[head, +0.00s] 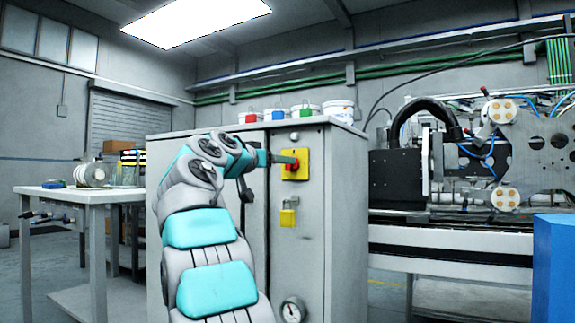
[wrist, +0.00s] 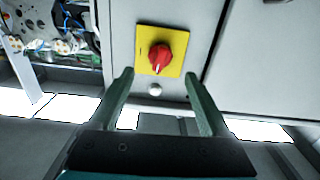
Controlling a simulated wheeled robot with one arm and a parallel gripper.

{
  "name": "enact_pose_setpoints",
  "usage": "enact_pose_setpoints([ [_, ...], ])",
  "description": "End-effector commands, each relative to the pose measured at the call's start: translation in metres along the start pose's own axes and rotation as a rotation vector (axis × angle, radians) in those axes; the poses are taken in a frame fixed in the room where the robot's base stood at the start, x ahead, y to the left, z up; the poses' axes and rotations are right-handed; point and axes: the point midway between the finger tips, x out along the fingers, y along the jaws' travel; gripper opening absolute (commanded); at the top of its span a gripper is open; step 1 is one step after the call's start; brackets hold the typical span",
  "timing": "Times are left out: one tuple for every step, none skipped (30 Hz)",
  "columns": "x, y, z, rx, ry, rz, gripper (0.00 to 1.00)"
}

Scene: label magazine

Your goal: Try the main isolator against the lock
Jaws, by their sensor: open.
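The main isolator is a red rotary knob (head: 291,167) on a yellow plate (head: 301,154) on the grey cabinet's front. In the wrist view the red knob (wrist: 160,57) has a pale pointer mark, and the yellow plate (wrist: 146,38) surrounds it. A yellow padlock (head: 288,218) sits below the plate in the head view; I do not see it in the wrist view. My gripper (head: 297,160) is at the isolator, partly covering it. In the wrist view my gripper (wrist: 160,76) is open and empty, its fingertips apart, with the knob ahead between them.
A machine (head: 480,170) stands right, a blue box (head: 554,270) at the right edge, and a workbench (head: 80,192) left.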

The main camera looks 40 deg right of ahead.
Motion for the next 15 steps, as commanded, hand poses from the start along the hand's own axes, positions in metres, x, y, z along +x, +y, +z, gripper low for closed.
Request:
enact_pose_setpoints([
  [0.007,-0.001,0.0,0.0,-0.002,0.0,0.81],
  [0.011,-0.001,0.0,0.0,-0.002,0.001,0.81],
  [0.017,-0.001,0.0,0.0,-0.004,0.002,0.81],
  [0.022,-0.001,0.0,-0.001,-0.005,0.002,0.81],
  [0.027,0.0,0.0,-0.001,-0.006,0.002,0.81],
  [0.033,0.0,0.0,-0.002,-0.006,0.002,0.81],
  [0.037,0.0,0.0,-0.002,-0.006,0.002,0.81],
  [0.041,0.0,0.0,-0.001,-0.005,0.002,0.81],
  [0.048,0.0,-0.001,-0.001,-0.006,0.002,0.81],
  [0.052,0.0,-0.001,-0.001,-0.005,0.002,0.81],
  [0.055,0.0,-0.001,-0.001,-0.005,0.001,0.81],
  [0.059,0.0,0.0,-0.002,-0.004,0.001,0.81],
  [0.061,-0.001,0.0,-0.002,-0.004,0.001,0.81],
  [0.063,-0.001,0.0,-0.002,-0.003,0.0,0.81],
  [0.064,-0.001,0.001,-0.002,-0.003,0.0,0.81],
])
